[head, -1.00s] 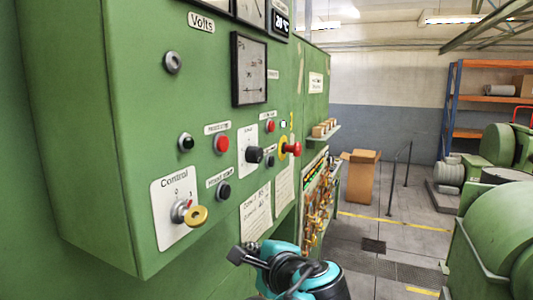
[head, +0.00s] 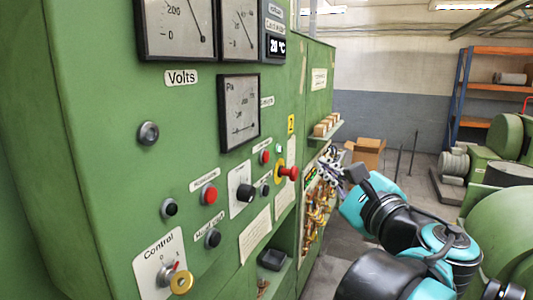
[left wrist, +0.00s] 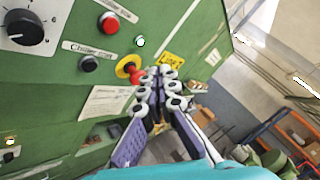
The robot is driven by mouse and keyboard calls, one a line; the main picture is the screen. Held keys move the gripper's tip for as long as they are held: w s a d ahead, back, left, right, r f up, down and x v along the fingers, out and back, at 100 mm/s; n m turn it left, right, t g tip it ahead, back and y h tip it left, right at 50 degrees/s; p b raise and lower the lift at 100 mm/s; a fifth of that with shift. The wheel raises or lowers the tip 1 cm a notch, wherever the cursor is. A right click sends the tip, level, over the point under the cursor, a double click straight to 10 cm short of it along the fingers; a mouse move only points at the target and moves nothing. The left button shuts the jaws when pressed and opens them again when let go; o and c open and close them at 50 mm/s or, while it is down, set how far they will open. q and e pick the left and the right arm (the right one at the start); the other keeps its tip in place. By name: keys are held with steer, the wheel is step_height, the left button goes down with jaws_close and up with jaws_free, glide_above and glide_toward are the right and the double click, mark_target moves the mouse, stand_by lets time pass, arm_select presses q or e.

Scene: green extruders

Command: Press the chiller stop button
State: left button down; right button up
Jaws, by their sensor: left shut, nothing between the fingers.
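The chiller stop button is a red round button (head: 265,157) on the green panel, above a small black button (head: 265,190). In the left wrist view the red button (left wrist: 109,23) is at the upper left, with a partly cut label beside it. The black button (left wrist: 88,63) below is labelled chiller start. My left gripper (head: 332,165) is shut and empty, in front of the panel, to the right of the red button and apart from it. In the left wrist view its fingers (left wrist: 168,82) are together, right of and below the button. My right gripper is not in view.
A red mushroom knob on a yellow ring (head: 288,172) sticks out between my left gripper and the button. A black selector knob (head: 244,192) and another red button (head: 209,194) sit to the left. Green machines (head: 507,135) stand at the right beyond open floor.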

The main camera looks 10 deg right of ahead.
mark_target(266, 157)
arm_select(q)
steer(key=w+a+b, duration=0.1)
steer(key=w+a, duration=0.4)
steer(key=a, duration=0.2)
steer(key=shift+a, duration=0.15)
stand_by(0.3)
steer(key=shift+a, duration=0.15)
stand_by(1.3)
steer(key=shift+w+a, duration=0.2)
steer(key=shift+a, duration=0.05)
steer(key=shift+w+a, duration=0.25)
steer(key=shift+a, duration=0.05)
stand_by(0.9)
steer(key=shift+s+d, duration=0.1)
steer(key=shift+d, duration=0.05)
steer(key=shift+s+d+p, duration=0.3)
steer(key=shift+s+d, duration=0.05)
steer(key=shift+d, duration=0.2)
